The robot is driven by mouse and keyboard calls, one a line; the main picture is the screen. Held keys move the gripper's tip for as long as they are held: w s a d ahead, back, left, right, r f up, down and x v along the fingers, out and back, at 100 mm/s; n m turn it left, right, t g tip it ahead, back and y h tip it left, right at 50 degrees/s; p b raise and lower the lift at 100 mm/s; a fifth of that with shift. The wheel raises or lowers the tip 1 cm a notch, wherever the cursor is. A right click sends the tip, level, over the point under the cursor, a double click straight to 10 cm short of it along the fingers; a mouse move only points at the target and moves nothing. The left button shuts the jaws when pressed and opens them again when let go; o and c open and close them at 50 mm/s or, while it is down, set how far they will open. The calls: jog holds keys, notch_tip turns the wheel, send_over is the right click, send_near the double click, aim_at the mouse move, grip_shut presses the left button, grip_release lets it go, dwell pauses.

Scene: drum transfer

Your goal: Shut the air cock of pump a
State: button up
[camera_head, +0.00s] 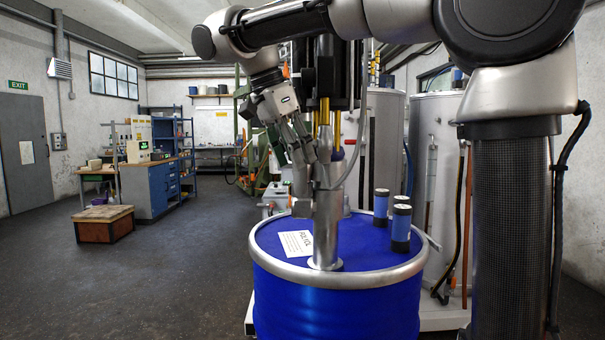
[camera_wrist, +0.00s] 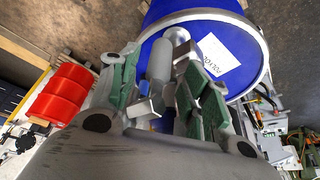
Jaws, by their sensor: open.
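A metal pump tube (camera_head: 327,230) stands upright in the top of the blue drum (camera_head: 335,300). Its upper part is largely hidden behind my arm and gripper. My gripper (camera_head: 297,152) is open beside the upper part of this tube, pointing downward. In the wrist view the green-padded fingers of my gripper (camera_wrist: 160,85) stand apart, with the pump's metal tube (camera_wrist: 160,62) and small metal parts between and beyond them. I cannot make out which of these parts is the air cock, its handle position, or any contact. No letter marking the pump is legible.
Blue-and-black cylinders (camera_head: 401,228) and a white label (camera_head: 297,243) are on the drum lid. Tall metal tanks (camera_head: 437,150) stand behind to the right. A red ribbed object (camera_wrist: 60,95) shows left in the wrist view.

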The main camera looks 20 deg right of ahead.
aim_at(300, 173)
jog(key=shift+x, duration=2.3)
grip_shut()
